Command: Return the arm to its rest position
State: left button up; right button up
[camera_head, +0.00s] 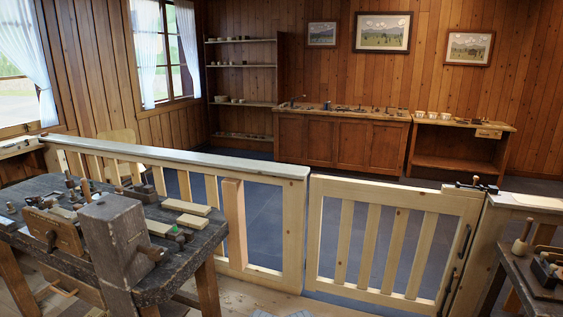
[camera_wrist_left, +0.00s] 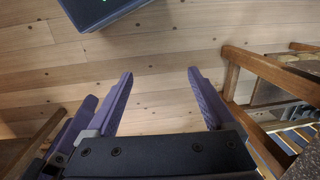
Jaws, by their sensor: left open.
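My left gripper (camera_wrist_left: 160,73) shows in the left wrist view with its two purple fingers wide apart. Nothing is between them; behind them is bare plank floor (camera_wrist_left: 165,50). Neither gripper shows in the head view, and my right gripper is in no view.
A worn workbench (camera_head: 150,290) with blocks and tools stands at the left in the head view. A wooden railing (camera_head: 295,235) and gate (camera_head: 390,288) cross the middle. Another bench (camera_head: 545,290) is at the right edge. Wooden legs (camera_wrist_left: 232,75) stand right of the gripper in the wrist view.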

pick_arm(q)
notch_tip(320, 180, up, 8)
jog(key=p, duration=0.6)
jog(key=shift+r+p, duration=0.25)
jog(key=shift+p, duration=0.1)
jog(key=shift+c, duration=0.3)
